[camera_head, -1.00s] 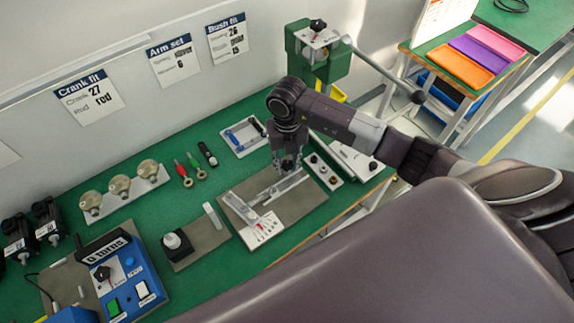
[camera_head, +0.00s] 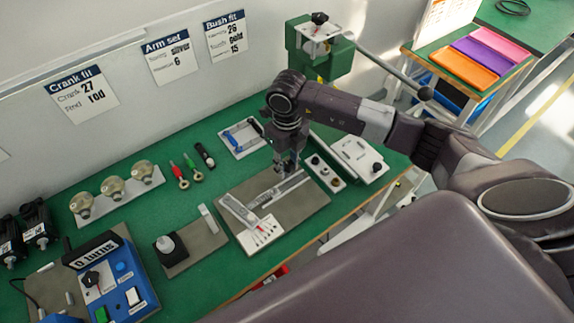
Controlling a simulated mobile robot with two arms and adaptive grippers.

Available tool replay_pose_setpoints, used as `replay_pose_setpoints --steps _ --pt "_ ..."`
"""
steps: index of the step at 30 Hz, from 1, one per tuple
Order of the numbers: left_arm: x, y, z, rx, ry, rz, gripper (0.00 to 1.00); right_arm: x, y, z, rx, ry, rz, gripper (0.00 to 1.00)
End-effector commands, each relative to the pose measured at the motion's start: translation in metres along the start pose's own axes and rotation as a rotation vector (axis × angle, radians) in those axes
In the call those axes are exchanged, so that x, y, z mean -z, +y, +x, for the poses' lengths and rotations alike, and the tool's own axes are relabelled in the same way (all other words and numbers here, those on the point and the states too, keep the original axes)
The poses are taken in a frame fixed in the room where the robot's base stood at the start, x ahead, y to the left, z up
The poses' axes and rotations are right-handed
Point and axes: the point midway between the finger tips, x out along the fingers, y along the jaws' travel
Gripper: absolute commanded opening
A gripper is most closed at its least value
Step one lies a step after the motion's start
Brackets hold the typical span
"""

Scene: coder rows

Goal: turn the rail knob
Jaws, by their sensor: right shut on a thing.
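The rail (camera_head: 240,211) is a grey metal slide on a brown-grey base plate (camera_head: 312,199), with a white scale plate (camera_head: 263,232) at its near end. My right gripper (camera_head: 286,172) points down at the far end of the rail, its fingers close together. It is shut on the rail knob, which is mostly hidden behind the fingers. My left gripper is not in view.
A white strip with dark knobs (camera_head: 327,174) and a white box (camera_head: 352,158) lie close to the right of the gripper. A blue-handled frame (camera_head: 243,137) lies behind it. A green press (camera_head: 318,50) stands at the back. A blue control box (camera_head: 110,279) is at the left.

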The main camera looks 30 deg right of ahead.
Motion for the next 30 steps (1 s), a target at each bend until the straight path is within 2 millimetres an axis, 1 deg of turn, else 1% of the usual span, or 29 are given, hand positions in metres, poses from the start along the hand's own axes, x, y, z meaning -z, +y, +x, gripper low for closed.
replay_pose_setpoints --steps 7,8,12,20,23,26,30 --pt "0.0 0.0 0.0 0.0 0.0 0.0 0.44 -0.002 -0.001 -0.002 0.001 -0.004 0.001 0.01" --pt "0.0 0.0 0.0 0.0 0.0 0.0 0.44 -0.002 -0.001 -0.002 0.001 -0.005 0.001 0.28" --pt "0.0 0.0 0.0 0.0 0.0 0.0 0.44 -0.001 -0.001 -0.001 0.001 -0.003 0.002 0.43" --pt "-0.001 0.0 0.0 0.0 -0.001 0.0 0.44 -0.001 0.0 -0.001 0.0 -0.002 0.002 0.44" --pt "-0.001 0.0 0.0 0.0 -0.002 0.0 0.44 -0.001 0.0 -0.005 0.0 -0.003 0.002 0.44" --pt "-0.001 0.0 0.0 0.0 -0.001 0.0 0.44 -0.002 -0.001 -0.018 0.002 -0.006 0.003 0.44" --pt "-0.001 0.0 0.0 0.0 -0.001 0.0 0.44 -0.002 -0.001 -0.046 0.002 -0.008 0.001 0.44"
